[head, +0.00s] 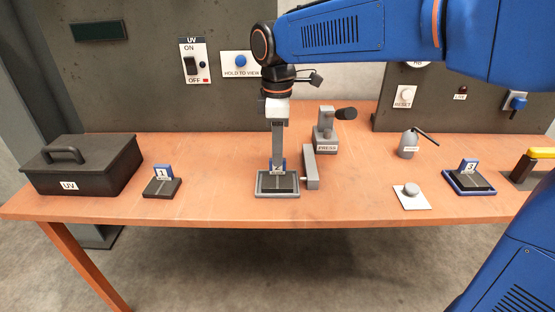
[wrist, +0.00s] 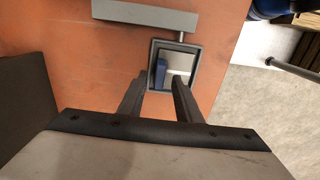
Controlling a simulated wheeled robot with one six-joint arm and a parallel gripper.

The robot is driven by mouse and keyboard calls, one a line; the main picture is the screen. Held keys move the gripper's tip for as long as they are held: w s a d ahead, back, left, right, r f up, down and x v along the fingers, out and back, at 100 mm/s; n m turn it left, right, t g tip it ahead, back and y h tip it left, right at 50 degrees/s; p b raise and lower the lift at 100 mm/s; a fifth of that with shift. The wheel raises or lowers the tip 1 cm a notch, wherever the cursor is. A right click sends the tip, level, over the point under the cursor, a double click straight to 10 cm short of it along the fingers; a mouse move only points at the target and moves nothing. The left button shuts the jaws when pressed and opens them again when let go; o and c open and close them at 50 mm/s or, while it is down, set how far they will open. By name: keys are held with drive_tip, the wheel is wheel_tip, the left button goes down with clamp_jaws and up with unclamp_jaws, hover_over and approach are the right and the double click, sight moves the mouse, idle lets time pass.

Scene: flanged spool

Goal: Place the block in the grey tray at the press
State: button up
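A block with a dark base, a blue upright and a white number label (head: 278,170) is in the grey tray (head: 262,194), just left of the press (head: 325,135). My gripper (head: 278,160) points straight down over it and partly hides the blue upright. In the wrist view the two fingers (wrist: 162,80) are apart. The blue upright (wrist: 160,73) shows between their tips, inside the tray's frame (wrist: 198,55), with gaps beside it. Whether a finger touches the block is hard to tell.
A block labelled 1 (head: 162,187) stands to the left, beside the black UV box (head: 85,168). A block labelled 3 (head: 470,180) stands in a blue-rimmed tray at right. A grey bar (head: 311,167) lies close right of the grey tray. A button plate (head: 411,196) is further right.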

wheel_tip(320, 180, up, 8)
drive_tip(key=shift+r, duration=0.15)
idle(0.5)
